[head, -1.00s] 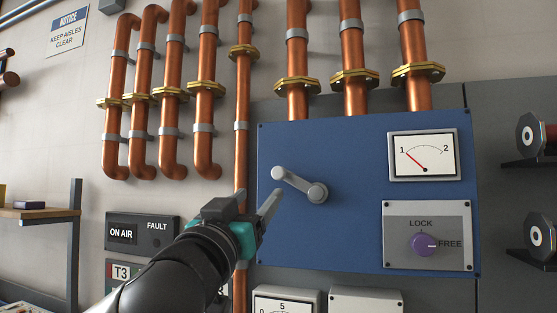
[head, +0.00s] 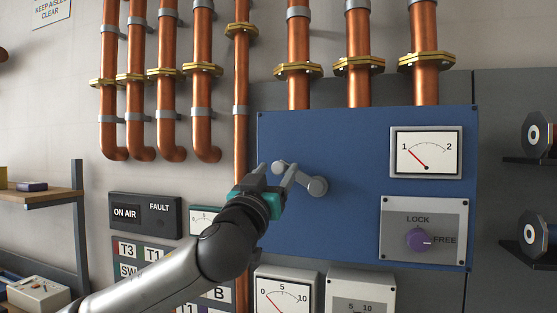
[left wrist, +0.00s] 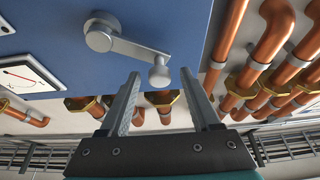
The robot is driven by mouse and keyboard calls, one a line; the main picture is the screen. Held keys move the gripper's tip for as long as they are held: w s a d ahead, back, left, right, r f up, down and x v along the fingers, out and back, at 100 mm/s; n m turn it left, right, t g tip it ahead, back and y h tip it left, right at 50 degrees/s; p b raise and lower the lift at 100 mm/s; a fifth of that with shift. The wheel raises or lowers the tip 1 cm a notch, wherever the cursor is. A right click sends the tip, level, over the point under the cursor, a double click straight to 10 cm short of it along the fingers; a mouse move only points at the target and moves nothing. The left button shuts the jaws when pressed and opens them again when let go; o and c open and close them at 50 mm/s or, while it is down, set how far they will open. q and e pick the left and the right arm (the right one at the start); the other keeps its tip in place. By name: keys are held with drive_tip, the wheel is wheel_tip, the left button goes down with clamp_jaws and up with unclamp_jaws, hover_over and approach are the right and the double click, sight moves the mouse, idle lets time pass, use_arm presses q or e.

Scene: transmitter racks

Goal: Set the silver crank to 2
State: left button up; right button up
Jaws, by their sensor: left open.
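The silver crank (head: 312,184) is mounted on the blue panel (head: 345,135). Its arm points up and left from the hub, ending in a round knob (head: 278,167). My left gripper (head: 276,170) is open at the knob, with one finger on either side of it in the picture. In the left wrist view the crank knob (left wrist: 159,77) shows between the open fingertips (left wrist: 160,74), with gaps on both sides; contact is not visible. The gauge (head: 427,152) above right, marked 1 and 2, has its red needle by 1. My right gripper is not in view.
A purple knob (head: 418,240) on a LOCK/FREE plate (head: 448,212) points toward FREE. Copper pipes (head: 240,80) run down left of the panel and above it. Meter boxes (head: 286,285) sit below. The panel face around the crank is clear.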

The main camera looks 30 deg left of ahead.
use_arm(q)
drive_tip(key=shift+x, duration=1)
drive_tip(key=shift+c, duration=0.3)
clamp_jaws()
idle(0.5)
